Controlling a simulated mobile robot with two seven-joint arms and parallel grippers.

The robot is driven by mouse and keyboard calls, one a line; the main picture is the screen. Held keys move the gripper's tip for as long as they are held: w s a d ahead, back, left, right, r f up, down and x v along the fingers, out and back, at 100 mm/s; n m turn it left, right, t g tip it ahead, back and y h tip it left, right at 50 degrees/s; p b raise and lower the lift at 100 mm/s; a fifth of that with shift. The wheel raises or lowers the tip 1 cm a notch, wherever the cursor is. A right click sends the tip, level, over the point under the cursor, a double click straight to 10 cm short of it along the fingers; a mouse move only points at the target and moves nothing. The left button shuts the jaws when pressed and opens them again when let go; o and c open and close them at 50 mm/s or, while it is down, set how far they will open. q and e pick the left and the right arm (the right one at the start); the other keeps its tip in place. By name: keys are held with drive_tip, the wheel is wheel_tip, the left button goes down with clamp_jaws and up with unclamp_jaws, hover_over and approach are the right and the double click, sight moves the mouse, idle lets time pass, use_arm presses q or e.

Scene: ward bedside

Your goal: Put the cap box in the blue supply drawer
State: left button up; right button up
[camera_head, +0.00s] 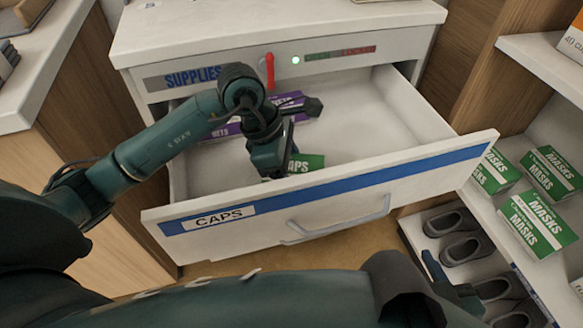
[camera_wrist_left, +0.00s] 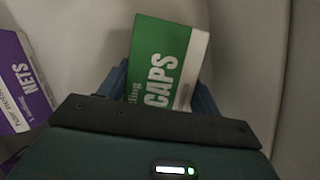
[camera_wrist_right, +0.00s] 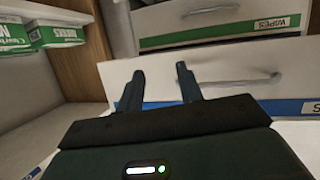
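The green and white cap box (camera_head: 307,164) is inside the open drawer with the blue stripe and the CAPS label (camera_head: 345,190). It also shows in the left wrist view (camera_wrist_left: 165,60), tilted between the two fingers. My left gripper (camera_head: 284,165) reaches down into the drawer and is shut on the cap box, a finger against each side. The gripper hides part of the box in the head view, and I cannot tell whether it touches the drawer floor. My right gripper (camera_wrist_right: 160,85) is open and empty, in front of the cabinet and outside the drawer.
A purple nets box (camera_head: 290,104) lies at the back of the drawer. The drawer's right part is bare. A red handle (camera_head: 270,70) stands on the cabinet front. Green mask boxes (camera_head: 538,220) and grey shoes (camera_head: 467,250) occupy shelves at right.

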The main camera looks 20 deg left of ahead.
use_arm(q)
drive_tip(key=o, duration=0.4)
drive_tip(key=shift+o, duration=0.2)
drive_tip(key=shift+r+p, duration=0.3)
drive_tip(key=shift+p, duration=0.05)
drive_tip(key=p+v, duration=0.6)
drive_tip(key=v, duration=0.5)
drive_tip(key=shift+a+r, duration=0.2)
drive_tip(key=shift+r, duration=0.1)
use_arm(e)
wheel_tip(320, 180, up, 8)
drive_tip(key=s+d+m+t, duration=0.1)
drive_tip(key=d+m, duration=0.1)
drive_tip(key=shift+s+d+f+m+h, duration=0.15)
drive_tip(key=shift+s+d+m+h, duration=0.15)
drive_tip(key=shift+s+d+m, duration=0.1)
